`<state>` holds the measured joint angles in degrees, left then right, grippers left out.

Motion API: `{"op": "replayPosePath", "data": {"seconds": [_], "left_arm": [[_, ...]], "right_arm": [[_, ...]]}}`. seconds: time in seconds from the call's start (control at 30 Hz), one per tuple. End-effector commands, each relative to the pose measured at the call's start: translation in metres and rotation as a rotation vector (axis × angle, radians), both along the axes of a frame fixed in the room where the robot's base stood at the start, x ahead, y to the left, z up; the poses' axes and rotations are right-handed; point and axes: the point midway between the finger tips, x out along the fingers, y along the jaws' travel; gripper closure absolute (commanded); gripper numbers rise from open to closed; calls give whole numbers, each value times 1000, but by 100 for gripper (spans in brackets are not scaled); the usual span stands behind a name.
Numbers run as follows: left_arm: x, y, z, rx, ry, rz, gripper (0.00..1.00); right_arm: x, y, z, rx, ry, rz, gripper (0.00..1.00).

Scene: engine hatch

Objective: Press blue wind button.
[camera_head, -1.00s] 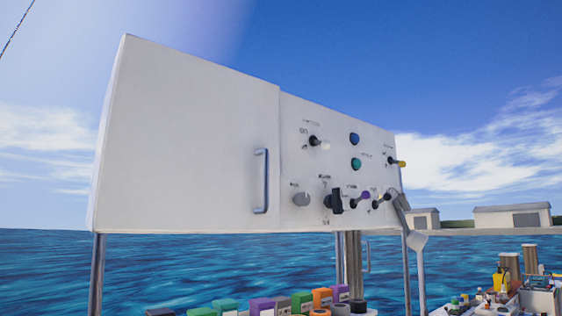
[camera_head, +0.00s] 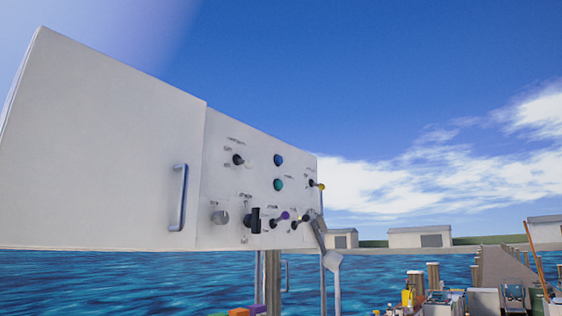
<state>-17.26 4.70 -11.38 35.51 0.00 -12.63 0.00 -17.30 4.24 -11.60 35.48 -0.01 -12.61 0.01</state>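The blue button (camera_head: 278,160) is a small round disc on the control panel (camera_head: 225,185) of a white box, just above a green button (camera_head: 278,184). Nothing covers the blue button, and nothing touches it. Neither of my grippers is in view.
A handled white door (camera_head: 100,150) fills the left. A grey bent part (camera_head: 320,236) hangs at the panel's lower right corner. Cluttered containers stand lower right.

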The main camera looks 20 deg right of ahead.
Motion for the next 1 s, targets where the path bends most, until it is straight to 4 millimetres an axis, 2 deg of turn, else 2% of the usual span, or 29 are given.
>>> {"op": "replayPosePath", "data": {"seconds": [0.03, 0.2, 0.23, 1.0], "left_arm": [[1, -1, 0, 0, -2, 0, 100], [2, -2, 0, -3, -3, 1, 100], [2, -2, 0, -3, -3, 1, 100], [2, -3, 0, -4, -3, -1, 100]], "right_arm": [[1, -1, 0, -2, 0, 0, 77], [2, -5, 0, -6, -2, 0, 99], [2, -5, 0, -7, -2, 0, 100], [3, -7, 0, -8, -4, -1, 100]]}}
